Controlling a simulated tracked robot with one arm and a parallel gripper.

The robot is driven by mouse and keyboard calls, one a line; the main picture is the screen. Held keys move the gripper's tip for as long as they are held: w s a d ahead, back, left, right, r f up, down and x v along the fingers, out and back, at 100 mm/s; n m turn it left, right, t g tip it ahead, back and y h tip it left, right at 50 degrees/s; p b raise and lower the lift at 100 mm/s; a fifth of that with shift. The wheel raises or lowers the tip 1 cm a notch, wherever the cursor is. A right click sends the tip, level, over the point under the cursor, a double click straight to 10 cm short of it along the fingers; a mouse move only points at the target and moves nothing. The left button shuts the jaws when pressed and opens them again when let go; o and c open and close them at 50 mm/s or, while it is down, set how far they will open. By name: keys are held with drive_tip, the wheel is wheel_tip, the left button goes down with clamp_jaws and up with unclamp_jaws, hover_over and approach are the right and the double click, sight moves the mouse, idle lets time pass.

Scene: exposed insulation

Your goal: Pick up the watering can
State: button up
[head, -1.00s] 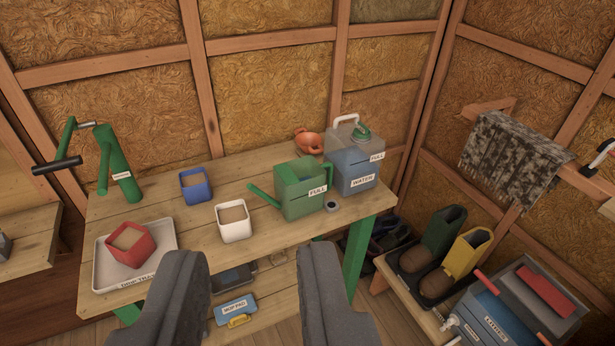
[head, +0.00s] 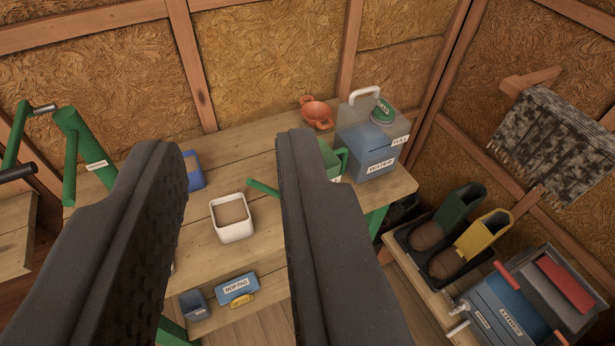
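The green watering can (head: 330,158) stands on the wooden workbench (head: 262,265). Most of it is hidden behind the right finger of my gripper (head: 225,150); its spout tip (head: 262,187) shows to the left of that finger and part of its body and handle to the right. My gripper is open and empty, with its two dark fingers spread wide in the foreground.
A clear water container (head: 368,150) stands right of the can, with an orange pot (head: 317,113) behind. A blue pot (head: 193,172) is partly hidden by the left finger. A green upright tool (head: 85,150) stands at left. A boot bench (head: 415,275) is at right.

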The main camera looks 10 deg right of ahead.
drive_tip(key=w+d+f+n+t+h+b, duration=0.1)
drive_tip(key=w+d+f+n+b, duration=0.15)
drive_tip(key=w+f, duration=0.95)
drive_tip(key=w+d+f+n+b, duration=0.1)
drive_tip(key=w+d+f+n, duration=0.2)
drive_tip(key=w+f, duration=0.85)
drive_tip(key=n+y+b, duration=0.3)
drive_tip(key=n+y, duration=0.1)
drive_tip(key=n, duration=0.2)
approach(276, 196)
drive_tip(key=b+x, duration=0.1)
drive_tip(key=x, duration=0.2)
drive_tip(key=shift+r+b, duration=0.15)
drive_tip(key=shift+b, duration=0.2)
drive_tip(key=shift+f+b+x, duration=0.2)
drive_tip(key=shift+b+x, duration=0.1)
drive_tip(key=shift+x, duration=0.55)
drive_tip(key=shift+b+x, duration=0.7)
drive_tip(key=shift+x, duration=1.45)
drive_tip(key=shift+c, duration=0.3)
